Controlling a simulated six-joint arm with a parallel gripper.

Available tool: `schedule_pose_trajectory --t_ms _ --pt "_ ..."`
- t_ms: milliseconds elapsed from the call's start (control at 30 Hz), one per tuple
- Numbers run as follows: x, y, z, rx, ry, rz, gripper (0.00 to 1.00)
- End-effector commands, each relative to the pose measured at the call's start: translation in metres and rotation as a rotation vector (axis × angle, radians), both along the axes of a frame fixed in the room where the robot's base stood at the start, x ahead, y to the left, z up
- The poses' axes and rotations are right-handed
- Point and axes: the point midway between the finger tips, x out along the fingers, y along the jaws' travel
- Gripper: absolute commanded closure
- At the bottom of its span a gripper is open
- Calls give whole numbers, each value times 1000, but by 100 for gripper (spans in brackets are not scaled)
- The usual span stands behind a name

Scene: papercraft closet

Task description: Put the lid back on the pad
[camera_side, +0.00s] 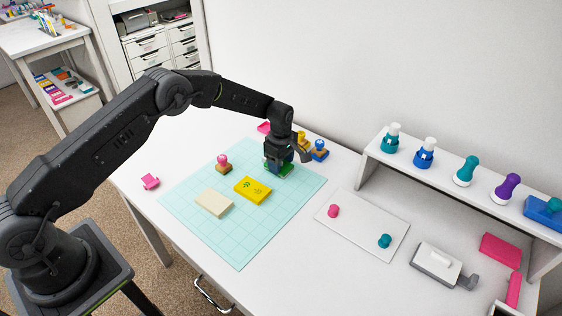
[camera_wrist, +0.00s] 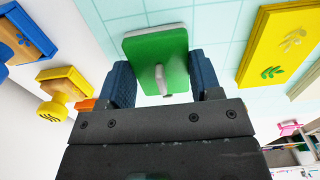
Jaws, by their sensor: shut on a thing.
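My gripper (camera_side: 279,158) is low over the back right part of the cutting mat. In the wrist view my gripper (camera_wrist: 163,84) has its two blue fingers on opposite sides of a green square lid (camera_wrist: 150,45) with a small grey tab. It is shut on this lid. Green also shows just under the fingers in the side view (camera_side: 285,171). I cannot tell whether a pad lies beneath the green piece or whether the two touch, as the fingers and the lid hide that spot.
A blue stamp (camera_side: 319,151) and a yellow stamp (camera_wrist: 62,92) stand close beside my gripper. The mat's front is clear.

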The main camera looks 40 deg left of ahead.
Motion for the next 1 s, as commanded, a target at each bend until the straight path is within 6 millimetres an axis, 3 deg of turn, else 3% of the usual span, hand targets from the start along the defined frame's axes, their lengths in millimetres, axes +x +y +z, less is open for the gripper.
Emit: schedule_pose_trajectory --t_ms 33,67,367,533,667,1000 --pt "0 0 0 0 0 0 63" --pt "0 0 0 0 0 0 41" --pt "0 0 0 0 0 0 12" --pt "0 0 0 0 0 0 11" --pt "0 0 0 0 0 0 0" --pt "0 0 6 0 -2 0 0"
